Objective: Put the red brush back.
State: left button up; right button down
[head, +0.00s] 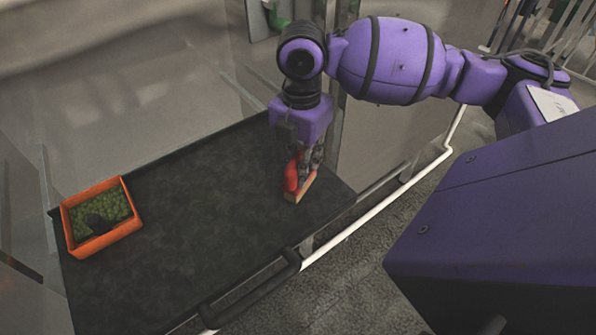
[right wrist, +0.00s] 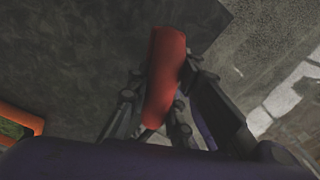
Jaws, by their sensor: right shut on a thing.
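The red brush (head: 292,177) has a red handle and a tan lower part (head: 301,190). It is at the right end of the dark table (head: 190,225) in the head view. My right gripper (head: 306,165) points down and is shut on the brush. In the right wrist view the red handle of the brush (right wrist: 165,75) lies between the fingers of my right gripper (right wrist: 160,105). I cannot tell whether the brush touches the table. My left gripper is not in view.
The table between tray and brush is clear. A white rail (head: 370,222) runs along the right side beyond the table's edge.

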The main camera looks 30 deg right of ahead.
jog(key=shift+w+d+f, duration=0.2)
jog(key=shift+w+f, duration=0.15)
jog(key=shift+f, duration=0.05)
jog(key=shift+w+d+f, duration=0.1)
jog(key=shift+w+f, duration=0.05)
jog(key=shift+f, duration=0.8)
jog(key=shift+w+f, duration=0.1)
jog(key=shift+f, duration=0.8)
jog(key=shift+f, duration=0.15)
jog(key=c, duration=1.6)
grip_release()
jog(key=shift+o, duration=0.2)
notch_tip(320, 180, up, 12)
jog(key=shift+r, duration=0.15)
